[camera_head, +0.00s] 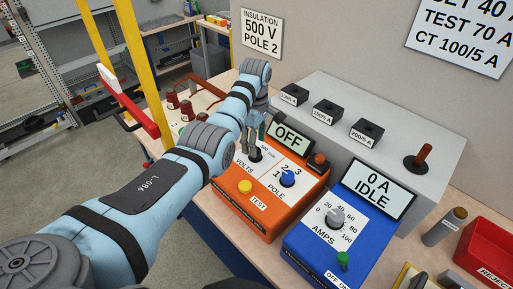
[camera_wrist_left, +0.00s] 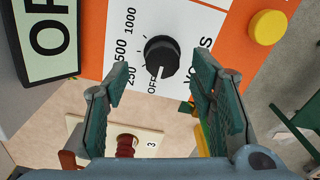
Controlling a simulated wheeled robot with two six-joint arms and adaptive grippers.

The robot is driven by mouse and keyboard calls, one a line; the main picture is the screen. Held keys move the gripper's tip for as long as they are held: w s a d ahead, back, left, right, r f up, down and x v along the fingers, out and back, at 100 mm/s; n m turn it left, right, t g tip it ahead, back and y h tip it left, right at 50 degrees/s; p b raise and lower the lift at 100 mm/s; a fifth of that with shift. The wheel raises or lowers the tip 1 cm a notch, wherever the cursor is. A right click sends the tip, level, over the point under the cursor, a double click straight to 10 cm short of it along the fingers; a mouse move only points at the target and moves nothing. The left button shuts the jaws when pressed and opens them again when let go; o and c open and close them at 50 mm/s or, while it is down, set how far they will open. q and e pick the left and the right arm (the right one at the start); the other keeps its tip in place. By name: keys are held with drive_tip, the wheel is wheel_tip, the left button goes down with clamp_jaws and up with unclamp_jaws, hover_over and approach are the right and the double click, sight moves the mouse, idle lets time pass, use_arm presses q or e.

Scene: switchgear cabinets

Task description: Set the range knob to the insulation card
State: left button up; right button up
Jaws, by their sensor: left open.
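The insulation card (camera_head: 262,33) on the wall reads "INSULATION 500 V POLE 2". The orange tester (camera_head: 258,218) stands on the bench, and its display (camera_head: 290,137) reads OFF. Its black range knob (camera_head: 255,155) is partly hidden by my left gripper (camera_head: 257,135) in the head view. In the left wrist view the range knob (camera_wrist_left: 161,55) has its white mark toward OFF, with 250, 500 and 1000 around the dial. My left gripper (camera_wrist_left: 157,80) is open, its fingers on either side of the knob's line and apart from it. My right gripper is out of view.
The tester also has a blue POLE knob (camera_head: 287,179) and a yellow TEST button (camera_head: 245,187). A blue unit (camera_head: 325,235) showing "0 A IDLE" stands to the right. A grey housing (camera_head: 385,125) is behind. A red bin (camera_head: 490,250) is at far right.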

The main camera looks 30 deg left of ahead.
use_arm(q)
wheel_tip(320, 180, down, 3)
drive_tip(key=shift+f, duration=0.3)
drive_tip(key=shift+s+r, duration=0.1)
drive_tip(key=shift+s, duration=0.15)
drive_tip(key=shift+c, duration=0.8)
drive_tip(key=shift+w, duration=0.1)
drive_tip(key=c, duration=1)
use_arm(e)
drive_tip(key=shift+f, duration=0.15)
